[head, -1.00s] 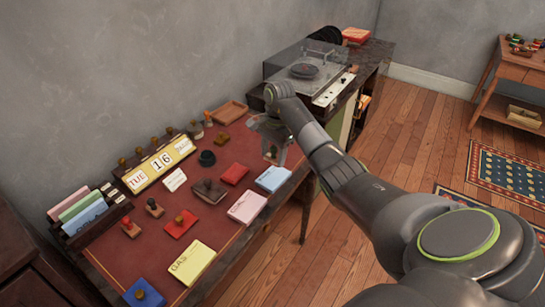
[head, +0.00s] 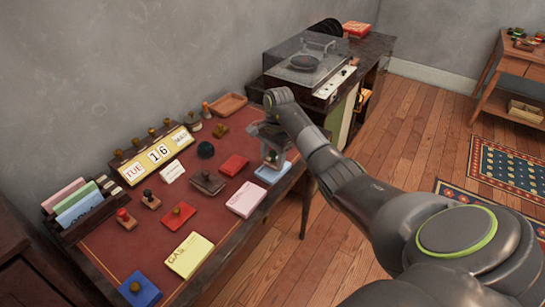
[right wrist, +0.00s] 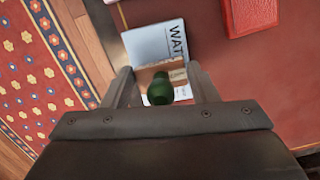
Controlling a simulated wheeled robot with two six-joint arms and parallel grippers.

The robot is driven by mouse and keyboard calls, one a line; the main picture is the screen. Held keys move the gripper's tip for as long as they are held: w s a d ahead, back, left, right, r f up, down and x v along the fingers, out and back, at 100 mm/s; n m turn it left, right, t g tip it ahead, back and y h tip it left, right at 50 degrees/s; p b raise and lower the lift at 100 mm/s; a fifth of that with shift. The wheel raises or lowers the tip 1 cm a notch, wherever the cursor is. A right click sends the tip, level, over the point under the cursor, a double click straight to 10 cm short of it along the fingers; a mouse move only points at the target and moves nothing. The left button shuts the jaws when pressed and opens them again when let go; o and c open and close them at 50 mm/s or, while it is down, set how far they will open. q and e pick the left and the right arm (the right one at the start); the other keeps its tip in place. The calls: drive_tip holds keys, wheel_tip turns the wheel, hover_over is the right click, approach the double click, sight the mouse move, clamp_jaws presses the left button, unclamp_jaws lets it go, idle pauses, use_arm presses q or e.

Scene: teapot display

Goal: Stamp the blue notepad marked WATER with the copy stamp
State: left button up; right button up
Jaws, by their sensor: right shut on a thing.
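The blue notepad marked WATER (right wrist: 150,42) lies at the front right edge of the red desk top, and it also shows in the head view (head: 269,177). My right gripper (head: 272,155) is over it, pointing down. In the right wrist view the gripper (right wrist: 162,88) is shut on a stamp with a dark green knob (right wrist: 160,91) and a wooden base. The stamp covers the lower part of the notepad; I cannot tell whether it touches the paper. The stamp's face is hidden. My left gripper is not in view.
A pink pad (head: 246,199) and a yellow pad (head: 189,254) lie along the front edge. A red box (head: 234,165), a brown stamp block (head: 208,182) and several other stamps stand nearby. A record player (head: 308,62) stands beyond the desk's far end.

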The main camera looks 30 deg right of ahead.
drive_tip(key=shift+f+b, duration=0.5)
drive_tip(key=shift+f, duration=0.05)
idle(0.6)
drive_tip(key=shift+s+f, duration=0.1)
idle(1.6)
wheel_tip(320, 180, up, 2)
drive_tip(key=shift+p, duration=0.35)
drive_tip(key=shift+r+p, duration=1.35)
drive_tip(key=shift+r, duration=1.3)
drive_tip(key=shift+d, duration=0.1)
